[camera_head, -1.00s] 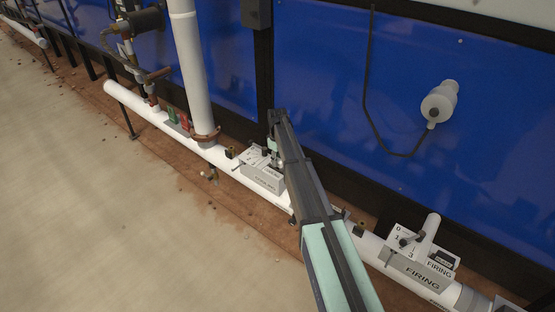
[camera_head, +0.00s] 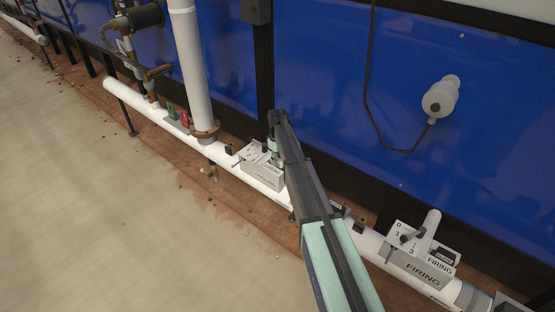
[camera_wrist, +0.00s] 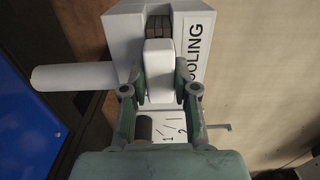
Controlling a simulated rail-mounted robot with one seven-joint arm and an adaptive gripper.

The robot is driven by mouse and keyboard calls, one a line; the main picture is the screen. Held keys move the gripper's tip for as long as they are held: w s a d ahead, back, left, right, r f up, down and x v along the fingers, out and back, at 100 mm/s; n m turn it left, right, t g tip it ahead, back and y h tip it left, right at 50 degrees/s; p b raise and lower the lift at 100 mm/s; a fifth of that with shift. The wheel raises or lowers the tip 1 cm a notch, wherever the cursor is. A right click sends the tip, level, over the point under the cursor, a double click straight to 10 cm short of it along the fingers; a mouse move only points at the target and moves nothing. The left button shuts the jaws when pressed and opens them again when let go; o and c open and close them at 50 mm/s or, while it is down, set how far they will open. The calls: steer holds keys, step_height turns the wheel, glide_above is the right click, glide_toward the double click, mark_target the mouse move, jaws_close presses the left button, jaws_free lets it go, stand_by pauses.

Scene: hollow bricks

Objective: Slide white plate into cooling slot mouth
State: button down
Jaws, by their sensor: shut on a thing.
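The white plate (camera_wrist: 158,72) is a small rounded white piece in the wrist view. My gripper (camera_wrist: 162,84) is shut on it, with one green finger on each side. The grey-white box marked COOLING (camera_wrist: 192,60) lies around and ahead of the plate. Its slot mouth (camera_wrist: 158,27) shows as a dark, brownish opening just beyond the plate's far end. I cannot tell whether the plate's tip is inside the mouth. In the head view the cooling box (camera_head: 263,177) sits on the white pipe, with my gripper (camera_head: 273,152) over its back; the plate is hidden there.
The long white pipe (camera_head: 168,126) runs along the wall. A second box marked FIRING (camera_head: 420,270) sits on it at lower right. A dial face (camera_wrist: 172,130) marked 1 and 2 is below my fingers. Blue panels (camera_head: 330,80) stand behind; open floor (camera_head: 90,180) lies in front.

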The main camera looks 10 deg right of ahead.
steer(key=c, duration=0.8)
jaws_free()
steer(key=shift+f, duration=0.1)
step_height(320, 180, up, 12)
